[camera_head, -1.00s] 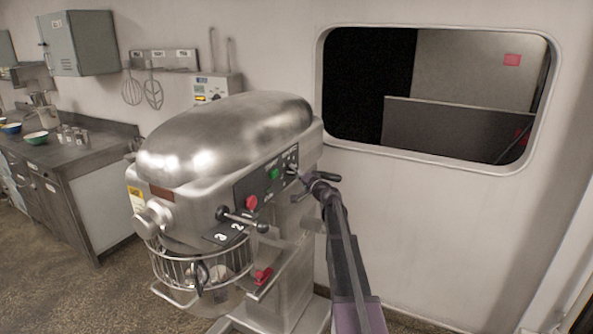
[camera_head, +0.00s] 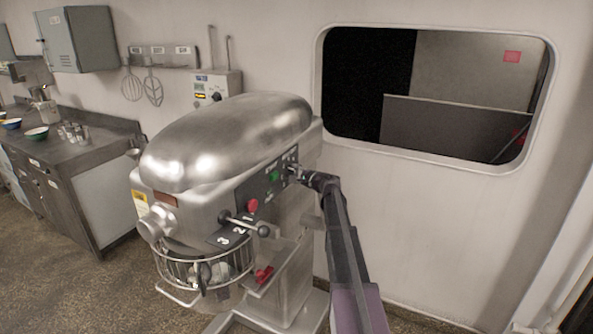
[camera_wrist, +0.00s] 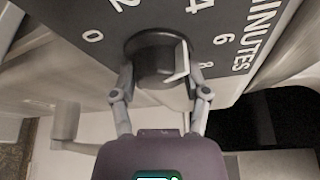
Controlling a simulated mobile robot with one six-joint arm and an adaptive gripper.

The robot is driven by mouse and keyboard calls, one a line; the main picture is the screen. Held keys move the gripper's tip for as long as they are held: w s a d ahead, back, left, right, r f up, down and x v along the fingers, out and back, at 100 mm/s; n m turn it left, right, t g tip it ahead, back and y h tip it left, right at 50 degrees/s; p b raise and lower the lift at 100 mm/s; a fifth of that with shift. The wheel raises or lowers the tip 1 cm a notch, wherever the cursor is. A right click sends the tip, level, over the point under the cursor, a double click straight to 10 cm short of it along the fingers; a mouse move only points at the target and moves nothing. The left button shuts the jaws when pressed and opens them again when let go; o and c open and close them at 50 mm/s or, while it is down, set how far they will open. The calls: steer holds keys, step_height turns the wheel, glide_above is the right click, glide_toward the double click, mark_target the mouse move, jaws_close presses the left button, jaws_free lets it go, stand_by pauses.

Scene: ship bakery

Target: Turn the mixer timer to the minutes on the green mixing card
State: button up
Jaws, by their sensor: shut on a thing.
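The mixer (camera_head: 225,140) stands in the middle of the head view, with a dark control panel on its side. In the wrist view the black timer knob (camera_wrist: 150,56) sits on a dark dial plate (camera_wrist: 232,22) with white numerals and the word MINUTES. A pale pointer (camera_wrist: 183,60) shows on the knob's right side, toward the 6 and 8; its exact reading is unclear. My gripper (camera_wrist: 160,74) is shut on the knob, one finger on each side. In the head view my gripper (camera_head: 298,173) is at the panel's right end. I see no green mixing card.
A red button (camera_head: 253,205) and a green button (camera_head: 272,176) are on the mixer panel. A speed lever (camera_head: 262,230) sticks out below. A wall window (camera_head: 335,100) is behind my arm. A steel counter (camera_head: 75,160) with bowls stands at the left.

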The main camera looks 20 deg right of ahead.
steer(key=m+p, duration=0.1)
steer(key=m+g, duration=0.1)
steer(key=m+g+y+p, duration=0.1)
steer(key=m, duration=0.1)
steer(key=shift+w+a+r+p, duration=0.15)
steer(key=shift+w+a+p, duration=0.1)
steer(key=shift+w+p, duration=0.1)
stand_by(0.5)
steer(key=o, duration=1)
steer(key=shift+o, duration=0.5)
steer(key=shift+a, duration=0.25)
steer(key=shift+s+d, duration=0.15)
steer(key=shift+d, duration=0.05)
steer(key=shift+f+b, duration=0.25)
steer(key=shift+b, duration=0.1)
